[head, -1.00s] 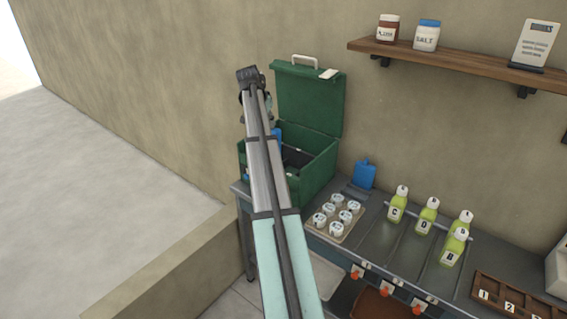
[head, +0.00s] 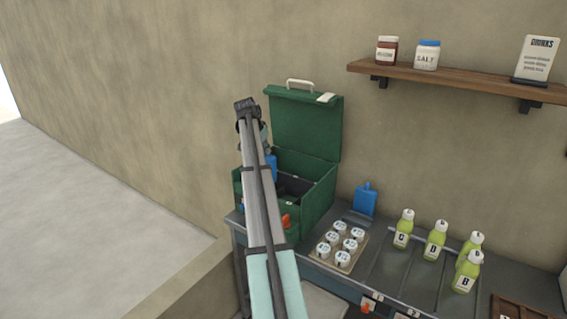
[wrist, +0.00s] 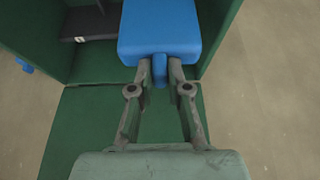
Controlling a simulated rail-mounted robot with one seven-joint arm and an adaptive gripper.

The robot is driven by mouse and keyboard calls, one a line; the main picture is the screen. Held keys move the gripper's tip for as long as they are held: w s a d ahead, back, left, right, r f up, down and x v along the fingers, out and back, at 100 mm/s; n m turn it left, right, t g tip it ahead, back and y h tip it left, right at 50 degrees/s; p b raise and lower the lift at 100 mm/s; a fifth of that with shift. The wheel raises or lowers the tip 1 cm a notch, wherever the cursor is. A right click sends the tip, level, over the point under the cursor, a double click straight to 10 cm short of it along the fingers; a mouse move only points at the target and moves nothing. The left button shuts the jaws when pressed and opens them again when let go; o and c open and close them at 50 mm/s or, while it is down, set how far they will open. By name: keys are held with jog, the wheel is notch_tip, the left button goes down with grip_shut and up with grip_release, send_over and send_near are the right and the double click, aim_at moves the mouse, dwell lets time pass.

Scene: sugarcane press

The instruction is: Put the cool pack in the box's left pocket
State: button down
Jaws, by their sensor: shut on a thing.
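The green box (head: 318,200) stands on the left end of the bench with its lid (head: 305,125) raised at the back. My gripper (wrist: 160,72) is shut on the grip tab of a blue cool pack (wrist: 160,32). The pack hangs over the box opening. In the head view only part of this pack (head: 271,167) shows beside my arm, which hides the left side of the box. A dark divider (wrist: 92,24) shows inside the box in the wrist view. I cannot tell whether the pack is inside a pocket.
Another blue pack (head: 366,200) stands on the bench right of the box. A tray of white-lidded cups (head: 343,244) sits in front of it. Several green bottles (head: 436,240) stand further right. A shelf (head: 450,79) with jars is on the wall.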

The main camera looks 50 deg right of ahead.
jog(key=d+p, duration=0.1)
jog(key=d, duration=0.3)
jog(key=d+p, duration=0.1)
jog(key=d, duration=0.4)
jog(key=w+d+p, duration=0.1)
jog(key=d, duration=0.4)
jog(key=shift+r, duration=0.1)
jog(key=shift+a+f+p, duration=0.25)
jog(key=shift+f+p, duration=0.15)
jog(key=shift+f, duration=0.6)
notch_tip(320, 180, down, 9)
jog(key=p, duration=0.2)
jog(key=shift+r+p, duration=0.1)
jog(key=shift+p, duration=0.3)
jog(key=shift+d+p, duration=0.25)
jog(key=shift+p, duration=0.15)
jog(key=shift+f, duration=0.4)
jog(key=shift+f, duration=0.15)
jog(key=c, duration=1.1)
grip_release()
